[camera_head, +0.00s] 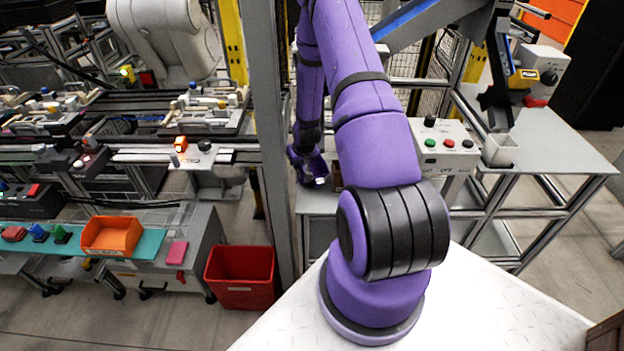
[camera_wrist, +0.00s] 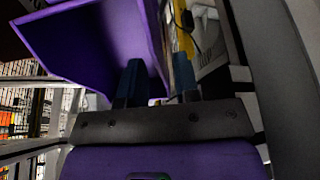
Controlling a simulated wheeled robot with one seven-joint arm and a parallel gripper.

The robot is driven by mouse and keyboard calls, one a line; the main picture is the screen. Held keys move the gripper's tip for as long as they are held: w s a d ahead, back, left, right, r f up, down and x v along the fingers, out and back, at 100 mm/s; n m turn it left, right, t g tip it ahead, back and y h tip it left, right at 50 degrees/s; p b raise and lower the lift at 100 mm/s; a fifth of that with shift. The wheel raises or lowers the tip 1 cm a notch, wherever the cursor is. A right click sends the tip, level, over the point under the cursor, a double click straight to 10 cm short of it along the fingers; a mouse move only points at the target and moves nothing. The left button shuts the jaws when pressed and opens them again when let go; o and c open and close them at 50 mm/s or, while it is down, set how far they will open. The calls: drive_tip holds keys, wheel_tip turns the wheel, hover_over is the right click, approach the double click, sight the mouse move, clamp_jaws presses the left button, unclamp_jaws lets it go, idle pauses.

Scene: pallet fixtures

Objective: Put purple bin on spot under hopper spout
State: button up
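The purple bin (camera_wrist: 95,45) fills the upper left of the wrist view, tilted, with its hollow side showing. My gripper (camera_wrist: 157,88) has its two dark fingers on either side of the bin's wall, closed on it. In the head view a small part of the purple bin (camera_head: 318,169) shows beside my forearm, above a grey table, and my arm hides the rest. The black hopper spout (camera_head: 496,112) is at the right above another grey table. A pale square container (camera_head: 500,150) stands just below the spout. Any marked spot there is hidden.
A control box (camera_head: 445,146) with coloured buttons stands left of the spout. A grey post (camera_head: 268,130) rises close to my arm. A red bin (camera_head: 241,277) is on the floor, and an orange bin (camera_head: 111,235) is on the left bench. The right table (camera_head: 565,155) has bare room.

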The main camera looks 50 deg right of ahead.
drive_tip(key=s+a+r, duration=0.1)
drive_tip(key=s+a, duration=0.4)
drive_tip(key=s, duration=0.5)
drive_tip(key=shift+s+r, duration=0.25)
drive_tip(key=shift+o, duration=0.4)
drive_tip(key=shift+s+a, duration=0.2)
drive_tip(key=shift+s, duration=0.35)
drive_tip(key=shift+r, duration=0.15)
drive_tip(key=shift+a+r, duration=0.1)
approach(311, 167)
drive_tip(key=a, duration=0.2)
drive_tip(key=w+a, duration=0.1)
drive_tip(key=a, duration=0.2)
drive_tip(key=shift+w+a+r, duration=0.1)
drive_tip(key=shift+w+a, duration=0.1)
drive_tip(key=shift+a, duration=0.15)
drive_tip(key=shift+w+x, duration=0.15)
drive_tip(key=shift+x, duration=1.15)
drive_tip(key=shift+w+x, duration=0.1)
drive_tip(key=shift+x, duration=1.25)
drive_tip(key=shift+d+r, duration=0.1)
drive_tip(key=shift+r, duration=0.05)
